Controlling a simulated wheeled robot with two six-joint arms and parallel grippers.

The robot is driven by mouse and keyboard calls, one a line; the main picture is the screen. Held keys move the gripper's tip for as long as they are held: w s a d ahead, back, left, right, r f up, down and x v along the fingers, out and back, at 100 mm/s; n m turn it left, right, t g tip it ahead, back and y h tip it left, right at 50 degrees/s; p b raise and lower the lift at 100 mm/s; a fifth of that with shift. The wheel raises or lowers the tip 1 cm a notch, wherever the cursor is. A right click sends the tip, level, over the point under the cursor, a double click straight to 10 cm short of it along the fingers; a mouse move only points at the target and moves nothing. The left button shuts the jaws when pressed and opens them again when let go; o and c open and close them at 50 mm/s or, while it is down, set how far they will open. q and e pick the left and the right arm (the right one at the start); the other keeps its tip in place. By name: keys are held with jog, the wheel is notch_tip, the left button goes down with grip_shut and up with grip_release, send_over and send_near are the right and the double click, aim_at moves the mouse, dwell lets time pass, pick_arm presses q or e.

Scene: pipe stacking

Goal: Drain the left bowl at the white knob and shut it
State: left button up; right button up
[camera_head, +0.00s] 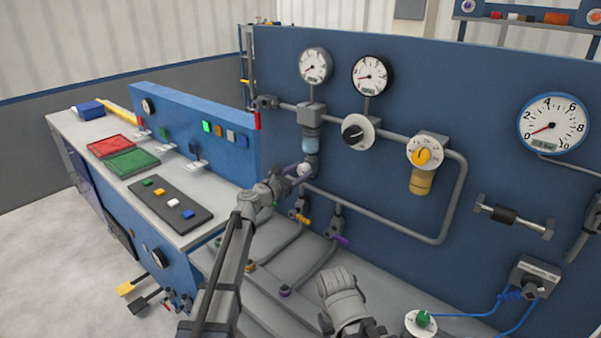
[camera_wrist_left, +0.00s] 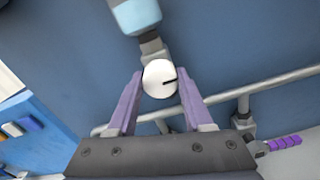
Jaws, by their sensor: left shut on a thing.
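The left bowl (camera_head: 311,145) is light blue and hangs under a grey block on the blue panel. It also shows at the top of the left wrist view (camera_wrist_left: 138,14). The white knob (camera_head: 306,169) sits just below it; in the left wrist view the knob (camera_wrist_left: 157,84) is round with a dark mark pointing right. My left gripper (camera_head: 299,170) has its purple fingers on both sides of the knob and is shut on it. The fingers hide the knob's sides. No right gripper fingertips show.
A grey pipe (camera_head: 385,222) runs around right of the knob to a yellow bowl (camera_head: 421,182). Valves with an orange handle (camera_head: 303,219) and a purple handle (camera_head: 340,240) stand below. Gauges (camera_head: 315,66) sit above. A grey rounded part at bottom centre is unclear.

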pick_arm(q)
grip_shut()
jog(key=n, duration=0.8)
jog(key=shift+n, duration=0.4)
jog(key=n, duration=0.4)
jog(key=shift+n, duration=2.5)
